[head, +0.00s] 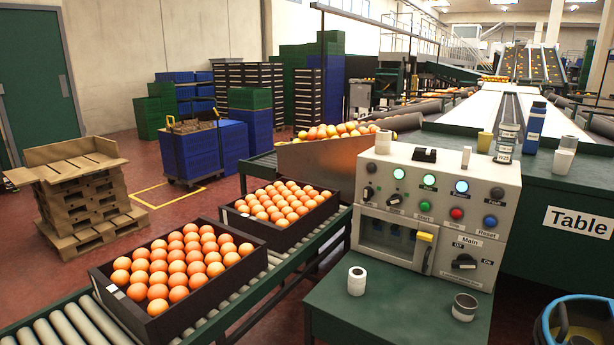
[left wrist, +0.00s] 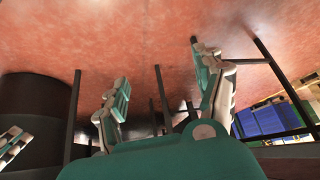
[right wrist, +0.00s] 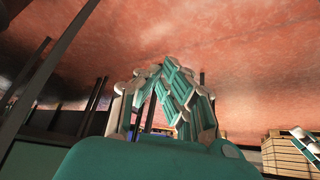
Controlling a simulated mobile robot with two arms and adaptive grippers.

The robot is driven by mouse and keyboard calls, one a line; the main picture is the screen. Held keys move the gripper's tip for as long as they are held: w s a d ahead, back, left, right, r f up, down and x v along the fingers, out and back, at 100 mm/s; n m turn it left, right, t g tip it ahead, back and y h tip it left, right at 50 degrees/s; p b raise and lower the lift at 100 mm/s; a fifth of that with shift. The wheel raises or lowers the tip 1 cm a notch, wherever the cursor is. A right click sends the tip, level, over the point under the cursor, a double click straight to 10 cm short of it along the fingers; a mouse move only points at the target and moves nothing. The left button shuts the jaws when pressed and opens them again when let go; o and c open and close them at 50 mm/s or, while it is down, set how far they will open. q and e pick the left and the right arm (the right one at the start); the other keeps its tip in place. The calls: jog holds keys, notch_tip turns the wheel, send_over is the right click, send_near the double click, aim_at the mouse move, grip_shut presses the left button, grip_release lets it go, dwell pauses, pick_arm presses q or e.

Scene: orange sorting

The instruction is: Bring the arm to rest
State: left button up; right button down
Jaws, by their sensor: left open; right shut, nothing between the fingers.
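Neither of my grippers shows in the head view. In the left wrist view my left gripper (left wrist: 162,72) has its two teal-and-white fingers spread wide apart, with nothing between them. In the right wrist view my right gripper (right wrist: 170,75) has its fingers brought together, with nothing held. Both wrist views show reddish floor beyond the fingers, and dark posts near them. No orange is near either gripper.
Two black crates of oranges, a nearer one (head: 178,320) and a farther one (head: 283,238), sit on the roller conveyor (head: 90,325). A control panel (head: 435,215) stands on a green table (head: 395,318) with a white roll (head: 357,281) and a grey mug (head: 464,307).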

pick_arm(q)
jog(key=s+a+f+g+p, duration=0.2)
jog(key=s+p, duration=0.4)
jog(key=s, duration=0.6)
jog(key=s+a+f+g+y+p, duration=0.1)
jog(key=s+a+f+g+p, duration=0.2)
jog(key=s, duration=1)
jog(key=f+p, duration=0.1)
jog(key=p, duration=0.2)
jog(key=shift+a+f, duration=0.15)
jog(key=shift+a, duration=0.15)
pick_arm(e)
jog(key=s+d+f+g, duration=0.2)
jog(key=s+f, duration=0.1)
jog(key=s, duration=0.9)
jog(key=s+d+f+g+h, duration=0.1)
jog(key=s+d+f+g, duration=0.2)
jog(key=s, duration=1)
jog(key=shift+s+d+f, duration=0.15)
jog(key=shift+d, duration=0.15)
pick_arm(q)
jog(key=shift+s, duration=0.1)
